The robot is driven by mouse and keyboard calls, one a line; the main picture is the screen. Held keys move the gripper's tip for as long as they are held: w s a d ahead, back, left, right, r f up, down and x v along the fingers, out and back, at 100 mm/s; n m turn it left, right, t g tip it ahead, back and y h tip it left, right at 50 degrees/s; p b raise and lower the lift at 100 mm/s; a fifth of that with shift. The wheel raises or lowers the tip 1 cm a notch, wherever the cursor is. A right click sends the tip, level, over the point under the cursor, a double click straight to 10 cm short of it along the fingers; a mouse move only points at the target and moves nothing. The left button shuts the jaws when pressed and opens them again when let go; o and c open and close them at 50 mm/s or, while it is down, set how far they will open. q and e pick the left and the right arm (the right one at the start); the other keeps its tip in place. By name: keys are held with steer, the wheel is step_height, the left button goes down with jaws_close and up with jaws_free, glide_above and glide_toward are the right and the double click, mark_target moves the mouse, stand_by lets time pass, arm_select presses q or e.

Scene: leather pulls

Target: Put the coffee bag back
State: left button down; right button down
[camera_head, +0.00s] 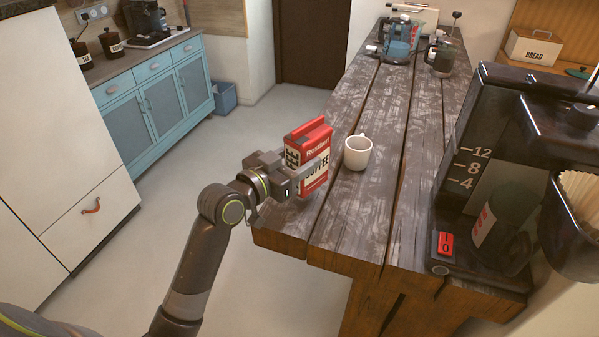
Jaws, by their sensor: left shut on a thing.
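The coffee bag (309,143) is red with a white label and a folded top. It is upright at the left edge of the wooden table (383,150). My left gripper (306,178) is shut on the coffee bag from the left side, with a finger across its lower front. Whether the bag touches the table or hangs just above it, I cannot tell. My right gripper does not show.
A white mug (358,152) stands just right of the bag. A large black coffee maker (490,170) fills the right side. A kettle (398,45) and a glass jug (441,57) stand at the far end. The middle planks are clear.

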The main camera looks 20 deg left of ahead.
arm_select(q)
steer(key=f, duration=0.3)
steer(key=shift+w+d+f, duration=0.15)
steer(key=shift+w+f, duration=0.15)
steer(key=shift+f, duration=0.1)
steer(key=shift+s, duration=0.1)
steer(key=shift+f, duration=0.1)
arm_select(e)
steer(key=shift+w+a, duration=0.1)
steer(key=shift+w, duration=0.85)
arm_select(q)
steer(key=c, duration=0.9)
jaws_free()
steer(key=shift+f, duration=0.1)
steer(key=shift+c, duration=0.2)
steer(key=o, duration=0.4)
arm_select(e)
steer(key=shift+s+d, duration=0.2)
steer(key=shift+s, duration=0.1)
